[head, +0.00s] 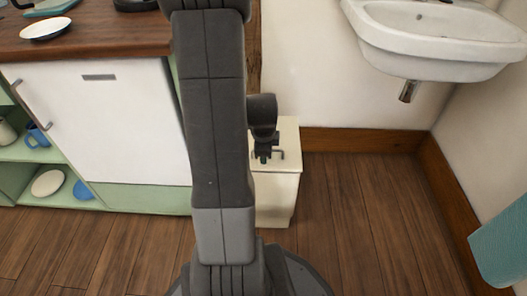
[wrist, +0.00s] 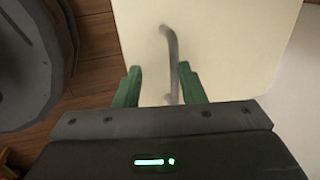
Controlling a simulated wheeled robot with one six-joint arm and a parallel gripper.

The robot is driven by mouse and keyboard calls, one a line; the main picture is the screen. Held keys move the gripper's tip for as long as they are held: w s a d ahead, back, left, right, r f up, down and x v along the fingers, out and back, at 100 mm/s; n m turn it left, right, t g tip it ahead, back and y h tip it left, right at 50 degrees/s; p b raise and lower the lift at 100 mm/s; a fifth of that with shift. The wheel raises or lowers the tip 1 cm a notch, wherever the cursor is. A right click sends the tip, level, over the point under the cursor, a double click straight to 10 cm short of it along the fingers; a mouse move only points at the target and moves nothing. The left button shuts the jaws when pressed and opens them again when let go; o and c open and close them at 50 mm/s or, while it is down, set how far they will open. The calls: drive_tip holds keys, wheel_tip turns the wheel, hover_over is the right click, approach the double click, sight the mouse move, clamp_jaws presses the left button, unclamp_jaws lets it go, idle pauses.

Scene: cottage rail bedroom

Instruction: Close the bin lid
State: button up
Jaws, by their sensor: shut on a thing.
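The cream bin (head: 276,203) stands on the floor beside the white cabinet, partly hidden behind my arm. Its lid (head: 290,150) looks flat on top in the head view; I cannot tell whether a small gap is left under it. A bent grey handle (wrist: 172,50) stands on the lid, which fills much of the wrist view (wrist: 235,45). My gripper (head: 265,157) is over the lid, pointing down. In the wrist view its green fingers (wrist: 160,85) are on either side of the handle, shut on it.
The white cabinet (head: 115,120) with open green shelves stands to the left. A wall sink (head: 440,45) hangs at the upper right, its drain pipe (head: 408,91) below. A teal object (head: 500,240) is at the right edge. The wooden floor (head: 350,220) right of the bin is clear.

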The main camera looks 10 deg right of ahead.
drive_tip(key=p+v, duration=0.5)
drive_tip(key=v, duration=0.8)
drive_tip(key=shift+s, duration=0.15)
drive_tip(key=b+x, duration=0.6)
drive_tip(key=x, duration=0.7)
drive_tip(key=shift+w+f, duration=0.25)
drive_tip(key=shift+f, duration=0.1)
drive_tip(key=shift+r, duration=0.2)
